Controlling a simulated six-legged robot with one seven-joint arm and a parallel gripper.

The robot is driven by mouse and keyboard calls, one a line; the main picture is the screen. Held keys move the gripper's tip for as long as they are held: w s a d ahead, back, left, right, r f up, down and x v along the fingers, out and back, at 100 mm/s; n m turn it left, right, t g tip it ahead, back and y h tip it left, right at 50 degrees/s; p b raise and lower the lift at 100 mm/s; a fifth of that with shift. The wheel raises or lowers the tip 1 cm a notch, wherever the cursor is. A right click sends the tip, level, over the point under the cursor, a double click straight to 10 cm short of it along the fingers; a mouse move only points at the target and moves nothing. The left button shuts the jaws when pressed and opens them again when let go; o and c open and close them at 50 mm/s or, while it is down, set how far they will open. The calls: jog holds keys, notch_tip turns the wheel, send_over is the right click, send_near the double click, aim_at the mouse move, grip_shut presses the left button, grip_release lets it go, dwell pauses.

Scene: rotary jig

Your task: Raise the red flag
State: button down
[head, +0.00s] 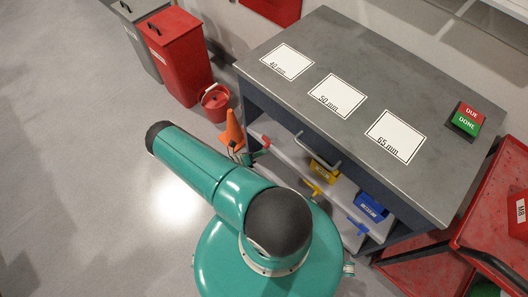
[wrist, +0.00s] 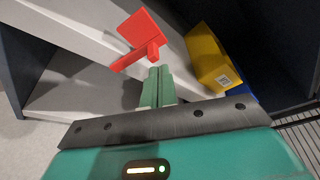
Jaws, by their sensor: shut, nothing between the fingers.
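The red flag is a flat red lever (wrist: 139,57) beside a red block (wrist: 138,28) on a pale ledge in the wrist view. The lever lies slanted below the block. In the head view a small red piece (head: 266,141) shows by the bench's left front, partly hidden by my arm. My gripper's green fingers (wrist: 158,72) are shut together with nothing between them. Their tips are just below the lever's right end in the picture. I cannot tell whether they touch it.
A yellow block (head: 324,170) and a blue block (head: 371,206) sit farther right along the ledge. The grey bench top (head: 350,65) overhangs them. An orange cone (head: 232,131) and red bucket (head: 215,102) stand at the left. The floor at left is clear.

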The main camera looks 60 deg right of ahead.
jog(key=v, duration=1.2)
jog(key=shift+w+a+r, duration=0.15)
jog(key=shift+a+r, duration=0.05)
jog(key=w+a+r+m+t+y, duration=0.1)
jog(key=w+a+r+m+y, duration=0.25)
jog(key=r, duration=0.75)
jog(key=w+a+r+m+y, duration=0.25)
jog(key=w+r+m, duration=0.2)
jog(key=r, duration=0.65)
jog(key=w+a+r+m+t+y, duration=0.1)
jog(key=w+a+r+m+y, duration=0.25)
jog(key=r, duration=0.75)
jog(key=s+a+r+m+t+y, duration=0.1)
jog(key=s+a+r+m+t, duration=0.15)
jog(key=r, duration=0.55)
jog(key=s+a+r+m+t+y, duration=0.1)
jog(key=s+a+r+m+t, duration=0.2)
jog(key=r, duration=0.5)
jog(key=s+a+r+m+t+y, duration=0.3)
jog(key=s+a+r+m, duration=0.3)
jog(key=s+r, duration=0.5)
jog(key=shift+s+m+t, duration=0.55)
jog(key=shift+m+t, duration=0.05)
jog(key=shift+t, duration=0.25)
jog(key=shift+d, duration=0.15)
